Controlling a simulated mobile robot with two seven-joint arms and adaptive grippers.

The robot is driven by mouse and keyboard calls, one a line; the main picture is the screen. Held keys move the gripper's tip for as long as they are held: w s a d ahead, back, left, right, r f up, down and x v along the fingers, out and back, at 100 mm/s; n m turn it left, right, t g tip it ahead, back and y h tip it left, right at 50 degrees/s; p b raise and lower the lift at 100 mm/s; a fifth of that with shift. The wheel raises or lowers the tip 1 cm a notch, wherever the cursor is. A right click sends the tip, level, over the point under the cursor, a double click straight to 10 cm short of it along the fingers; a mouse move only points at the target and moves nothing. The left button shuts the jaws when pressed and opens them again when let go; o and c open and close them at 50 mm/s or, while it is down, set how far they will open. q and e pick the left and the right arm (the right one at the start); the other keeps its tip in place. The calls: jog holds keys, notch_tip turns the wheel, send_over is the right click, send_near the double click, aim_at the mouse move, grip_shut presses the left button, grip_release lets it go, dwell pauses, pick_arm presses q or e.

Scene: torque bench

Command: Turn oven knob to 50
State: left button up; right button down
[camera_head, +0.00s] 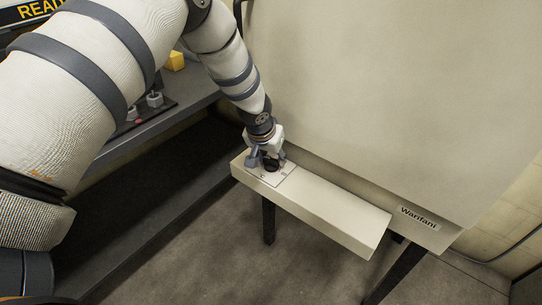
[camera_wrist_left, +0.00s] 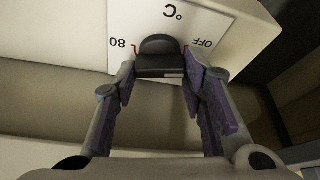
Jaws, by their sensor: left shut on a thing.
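The black oven knob (camera_wrist_left: 160,58) sits on a white dial plate (camera_wrist_left: 190,20) with the marks "80", "OFF" and "°C", which appear upside down in the left wrist view. In the head view the knob (camera_head: 271,165) is on the left end of a cream control box (camera_head: 330,211). My left gripper (camera_wrist_left: 160,72) is shut on the knob, one finger on each side of it. The left gripper also shows in the head view (camera_head: 266,157), reaching down from above. I cannot read a 50 mark or the knob's exact setting. My right gripper is in neither view.
A dark workbench (camera_head: 165,125) with small grey parts and a yellow block (camera_head: 175,60) is at the left. Grey floor shows in front of the box.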

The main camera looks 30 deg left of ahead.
pick_arm(q)
jog(key=shift+f+m+h, duration=0.1)
jog(key=shift+m+h, duration=0.3)
jog(key=shift+m, duration=0.5)
jog(key=m+h+b, duration=0.1)
jog(key=m, duration=0.1)
jog(key=shift+a+f+m, duration=0.1)
jog(key=shift+f+m, duration=0.05)
jog(key=shift+m, duration=0.25)
jog(key=m+h+b, duration=0.1)
jog(key=m, duration=0.2)
jog(key=shift+g, duration=0.4)
jog(key=shift+m+g+h+b, duration=0.4)
jog(key=shift+m+b, duration=0.45)
jog(key=shift+m, duration=0.75)
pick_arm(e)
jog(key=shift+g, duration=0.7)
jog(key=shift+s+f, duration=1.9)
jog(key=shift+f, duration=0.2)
pick_arm(q)
jog(key=shift+r, duration=0.2)
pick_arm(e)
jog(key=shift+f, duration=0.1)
pick_arm(q)
jog(key=o, duration=1.2)
jog(key=shift+a, duration=0.1)
jog(key=shift+c, duration=0.2)
jog(key=shift+r, duration=0.1)
